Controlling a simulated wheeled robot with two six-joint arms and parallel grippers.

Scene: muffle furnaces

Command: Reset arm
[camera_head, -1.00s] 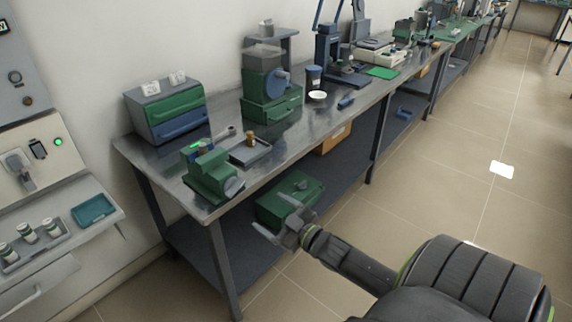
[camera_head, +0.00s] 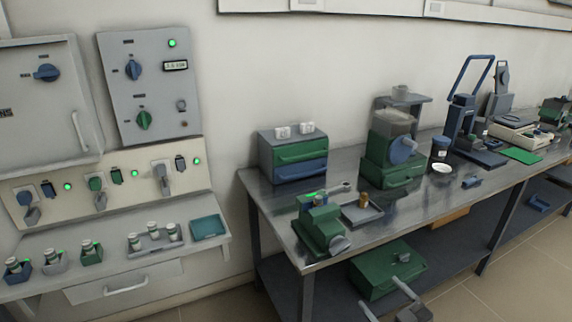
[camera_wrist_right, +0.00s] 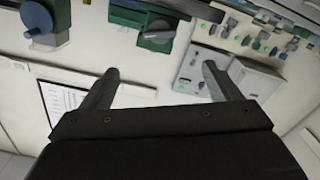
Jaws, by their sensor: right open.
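My right gripper (camera_head: 387,298) shows at the bottom edge of the head view, in front of the workbench's lower shelf. Its two grey fingers are spread apart. In the right wrist view the same gripper (camera_wrist_right: 160,78) is open, with nothing between its fingers. That view looks toward wall panels and equipment that appear tilted. Most of my right arm is below the head view's edge. My left gripper is in neither view.
A metal workbench (camera_head: 405,198) with several devices runs to the right. A green box (camera_head: 388,268) sits on its lower shelf, close to my right gripper in the picture. Wall control panels (camera_head: 150,85) and a ledge with small bottles (camera_head: 110,245) are at left. Floor shows at lower right.

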